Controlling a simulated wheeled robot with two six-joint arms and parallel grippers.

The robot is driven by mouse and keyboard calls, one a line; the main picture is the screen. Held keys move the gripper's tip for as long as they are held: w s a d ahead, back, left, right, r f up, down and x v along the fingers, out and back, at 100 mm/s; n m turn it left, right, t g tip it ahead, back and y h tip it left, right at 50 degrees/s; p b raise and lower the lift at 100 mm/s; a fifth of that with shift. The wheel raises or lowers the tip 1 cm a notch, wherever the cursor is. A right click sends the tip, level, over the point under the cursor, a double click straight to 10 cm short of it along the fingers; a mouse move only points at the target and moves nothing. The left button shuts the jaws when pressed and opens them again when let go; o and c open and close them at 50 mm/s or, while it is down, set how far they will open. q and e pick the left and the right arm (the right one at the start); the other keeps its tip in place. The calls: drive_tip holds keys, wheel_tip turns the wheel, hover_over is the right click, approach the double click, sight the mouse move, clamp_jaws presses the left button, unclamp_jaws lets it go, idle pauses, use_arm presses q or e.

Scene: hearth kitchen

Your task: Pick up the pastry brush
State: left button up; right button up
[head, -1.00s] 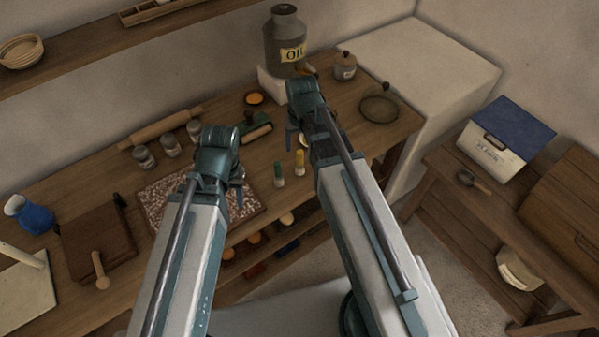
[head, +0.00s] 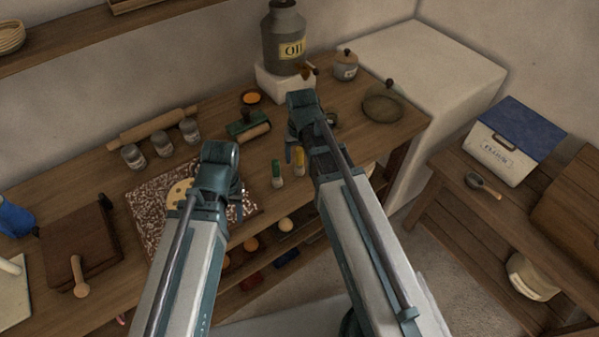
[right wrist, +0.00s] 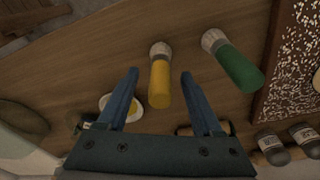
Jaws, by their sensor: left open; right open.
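Two short brushes with pale bristle ends stand out on the wooden worktop, one yellow-handled (head: 299,162) and one green-handled (head: 276,170). In the right wrist view the yellow brush (right wrist: 160,80) lies in line with the gap between my right fingers, and the green brush (right wrist: 238,66) is to its right. My right gripper (head: 294,156) is open and empty, above the worktop close to the yellow brush; I see no contact. My left gripper (head: 238,192) is over the speckled board, its fingers mostly hidden behind its wrist.
The speckled board (head: 150,205) lies left of the brushes. A green-and-wood tool (head: 248,126), several jars (head: 163,145) and a rolling pin (head: 152,128) are behind. An oil can (head: 283,45) stands at the back. A shelf with small items is below the worktop.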

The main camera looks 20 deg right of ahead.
use_arm(q)
drive_tip(key=shift+f, duration=0.25)
use_arm(e)
drive_tip(key=shift+f, duration=0.25)
clamp_jaws()
use_arm(q)
drive_tip(key=shift+r, duration=0.1)
use_arm(e)
drive_tip(key=shift+r, duration=0.1)
